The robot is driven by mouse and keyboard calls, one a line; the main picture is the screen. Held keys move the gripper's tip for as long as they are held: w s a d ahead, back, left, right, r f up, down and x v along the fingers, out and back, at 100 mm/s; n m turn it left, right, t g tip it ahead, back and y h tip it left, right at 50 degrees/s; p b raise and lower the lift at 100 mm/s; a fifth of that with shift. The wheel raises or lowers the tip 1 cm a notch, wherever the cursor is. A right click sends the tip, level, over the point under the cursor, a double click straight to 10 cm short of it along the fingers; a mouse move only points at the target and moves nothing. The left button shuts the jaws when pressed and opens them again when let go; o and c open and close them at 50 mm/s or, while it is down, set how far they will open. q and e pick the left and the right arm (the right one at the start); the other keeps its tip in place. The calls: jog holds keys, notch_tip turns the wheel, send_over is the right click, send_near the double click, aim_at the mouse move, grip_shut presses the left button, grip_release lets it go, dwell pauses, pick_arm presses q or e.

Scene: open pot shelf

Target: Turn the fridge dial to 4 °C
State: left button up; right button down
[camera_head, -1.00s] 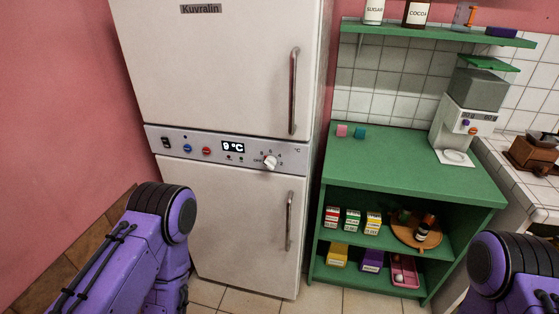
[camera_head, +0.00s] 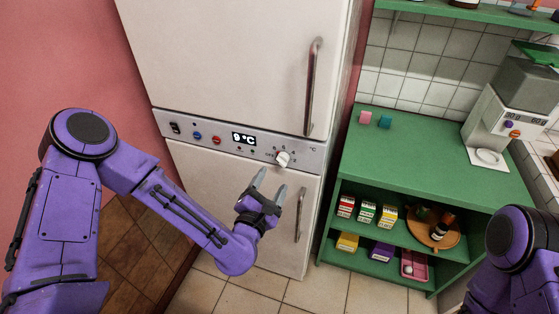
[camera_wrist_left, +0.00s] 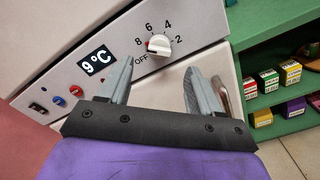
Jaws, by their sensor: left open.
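The fridge dial (camera_head: 283,158) is a white knob on the grey control strip; it also shows in the left wrist view (camera_wrist_left: 159,44). Its scale reads OFF, 8, 6, 4, 2 around it. A red mark shows on the knob's left side, seemingly toward OFF; its exact setting is hard to tell. The display (camera_wrist_left: 97,60) reads 9 °C. My left gripper (camera_head: 272,179) is open and empty, just below and in front of the dial, its fingers pointing up at the strip; in the left wrist view the dial lies beyond and between the fingertips (camera_wrist_left: 160,66). My right gripper is out of view.
Long door handles (camera_head: 313,87) and (camera_head: 299,215) stand out right of the dial, above and below the strip. Blue and red buttons (camera_head: 216,140) and a black switch (camera_head: 175,128) sit left of the display. A green shelf unit (camera_head: 420,165) stands to the right.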

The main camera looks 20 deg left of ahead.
aim_at(281, 163)
pick_arm(q)
jog(key=w+p, duration=0.2)
jog(key=w, duration=0.4)
jog(key=shift+w+r, duration=0.1)
jog(key=shift+w, duration=0.2)
jog(key=shift+w+d, duration=0.1)
jog(key=shift+w, duration=0.35)
jog(key=c, duration=1)
